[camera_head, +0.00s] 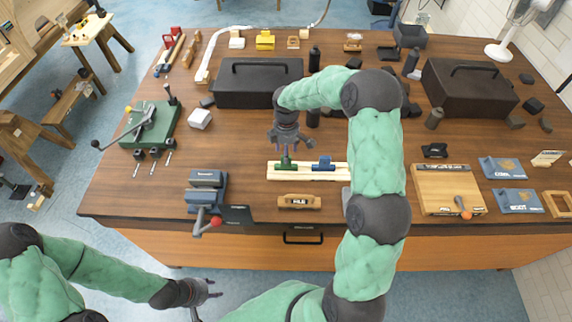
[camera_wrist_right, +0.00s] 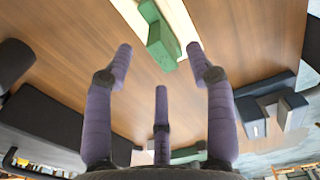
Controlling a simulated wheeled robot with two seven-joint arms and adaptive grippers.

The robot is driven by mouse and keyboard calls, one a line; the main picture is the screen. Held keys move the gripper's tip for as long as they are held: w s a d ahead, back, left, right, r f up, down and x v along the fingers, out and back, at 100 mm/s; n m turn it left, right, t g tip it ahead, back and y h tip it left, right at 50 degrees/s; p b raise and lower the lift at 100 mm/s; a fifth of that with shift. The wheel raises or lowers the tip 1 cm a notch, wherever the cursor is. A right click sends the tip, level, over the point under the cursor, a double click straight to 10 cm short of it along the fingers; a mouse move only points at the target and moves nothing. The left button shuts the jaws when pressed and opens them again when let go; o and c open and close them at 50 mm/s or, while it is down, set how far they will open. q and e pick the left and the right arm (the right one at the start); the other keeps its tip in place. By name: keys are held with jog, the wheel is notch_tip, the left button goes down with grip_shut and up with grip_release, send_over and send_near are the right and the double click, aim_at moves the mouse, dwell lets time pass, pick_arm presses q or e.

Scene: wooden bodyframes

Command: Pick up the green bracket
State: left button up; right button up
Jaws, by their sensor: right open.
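The green bracket (camera_head: 286,163) sits on a pale wooden strip (camera_head: 272,174) in the middle of the table, left of a blue bracket (camera_head: 324,164). My right gripper (camera_head: 286,152) points down just above the green bracket, its fingers spread and partly overlapping it in the head view. In the right wrist view the green bracket (camera_wrist_right: 161,46) lies on the pale strip, ahead of the three purple fingers (camera_wrist_right: 160,65). The fingers are open with nothing between them. My left gripper (camera_head: 212,289) is open and empty, low before the table.
A blue-grey vise (camera_head: 207,180) stands left of the strip, with a wooden FILE block (camera_head: 299,202) in front. A black toolbox (camera_head: 258,84) is behind, and a green-based press (camera_head: 152,124) is at the left. A wooden board (camera_head: 440,185) lies to the right.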

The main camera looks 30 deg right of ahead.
notch_tip(320, 180, down, 4)
jog(key=shift+w+r, duration=0.15)
jog(key=shift+r, duration=0.05)
grip_shut()
jog(key=shift+r, duration=0.2)
